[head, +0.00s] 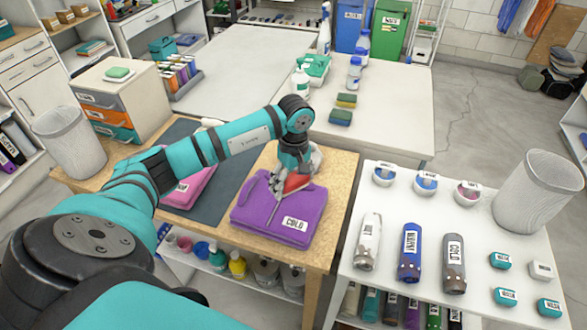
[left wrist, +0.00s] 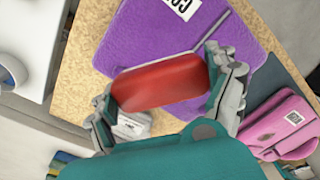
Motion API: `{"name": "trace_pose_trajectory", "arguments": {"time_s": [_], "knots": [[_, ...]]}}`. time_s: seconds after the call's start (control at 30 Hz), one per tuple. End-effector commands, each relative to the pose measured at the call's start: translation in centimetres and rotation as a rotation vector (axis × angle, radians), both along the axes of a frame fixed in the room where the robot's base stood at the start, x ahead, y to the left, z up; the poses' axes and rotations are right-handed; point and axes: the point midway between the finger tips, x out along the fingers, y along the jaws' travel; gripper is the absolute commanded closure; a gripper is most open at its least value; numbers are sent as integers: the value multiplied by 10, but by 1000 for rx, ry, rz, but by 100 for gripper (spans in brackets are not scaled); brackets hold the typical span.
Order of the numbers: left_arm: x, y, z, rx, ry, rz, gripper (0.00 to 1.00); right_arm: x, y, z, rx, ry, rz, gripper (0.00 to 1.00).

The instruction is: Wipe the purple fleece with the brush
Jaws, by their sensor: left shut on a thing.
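The purple fleece (head: 262,212) lies folded on the wooden table, with a white label reading COLD; it also fills the upper part of the left wrist view (left wrist: 135,43). My left gripper (head: 291,181) is over the fleece and shut on a red object (left wrist: 160,82), which I take to be the brush. The brush shows red beside the fingers in the head view (head: 297,183). A thin grey rod lies across the fleece by the gripper. I cannot tell whether the brush touches the cloth. My right gripper is not in view.
A pink fleece (head: 190,188) lies on a dark mat left of the purple one. Bottles and sponges (head: 341,117) stand on the white table behind. Wire bins stand at both sides.

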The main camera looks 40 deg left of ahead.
Motion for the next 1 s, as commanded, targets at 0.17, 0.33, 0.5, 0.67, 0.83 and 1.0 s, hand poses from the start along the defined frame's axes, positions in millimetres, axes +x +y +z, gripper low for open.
{"name": "trace_pose_trajectory", "arguments": {"time_s": [0.17, 0.33, 0.5, 0.67, 0.83, 1.0], "knots": [[-1, 2, 19, 0, 0, 6, 43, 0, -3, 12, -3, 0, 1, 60], [-1, 4, 32, 1, -1, 12, 43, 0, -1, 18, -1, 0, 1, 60], [-2, 4, 35, 0, 0, 14, 43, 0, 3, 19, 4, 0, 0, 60], [-2, 4, 34, 0, 0, 14, 43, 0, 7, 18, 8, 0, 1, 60], [-2, 4, 34, 0, 0, 14, 43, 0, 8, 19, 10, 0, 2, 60], [-4, 1, 33, 0, 1, -4, 43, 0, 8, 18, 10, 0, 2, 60]]}}
